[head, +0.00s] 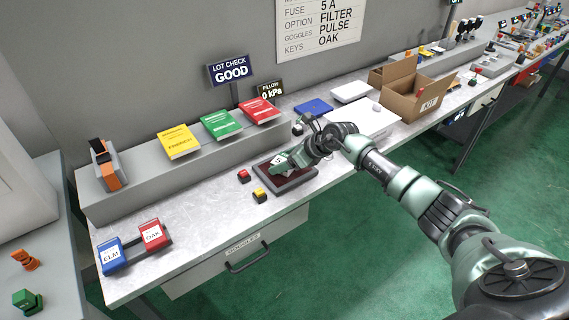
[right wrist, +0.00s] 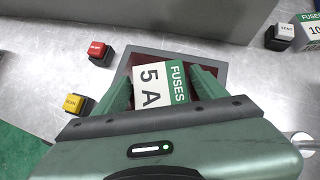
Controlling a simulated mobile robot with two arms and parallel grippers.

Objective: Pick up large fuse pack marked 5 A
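The large fuse pack (right wrist: 160,86), white with a green "FUSES" band and marked 5 A, is at a dark, red-centred tray (right wrist: 225,60) on the bench. In the head view the pack (head: 280,160) shows in part at my right gripper (head: 290,159). In the right wrist view the fingers of my right gripper (right wrist: 161,88) lie along both sides of the pack, very close to it. Whether they press on it, and whether the pack is clear of the tray, I cannot tell. My left gripper is out of view.
A red button (head: 243,175) and a yellow button (head: 260,194) stand left of the tray. Another fuse pack (right wrist: 311,30) marked 10 is at the right. An open cardboard box (head: 420,100) stands farther right.

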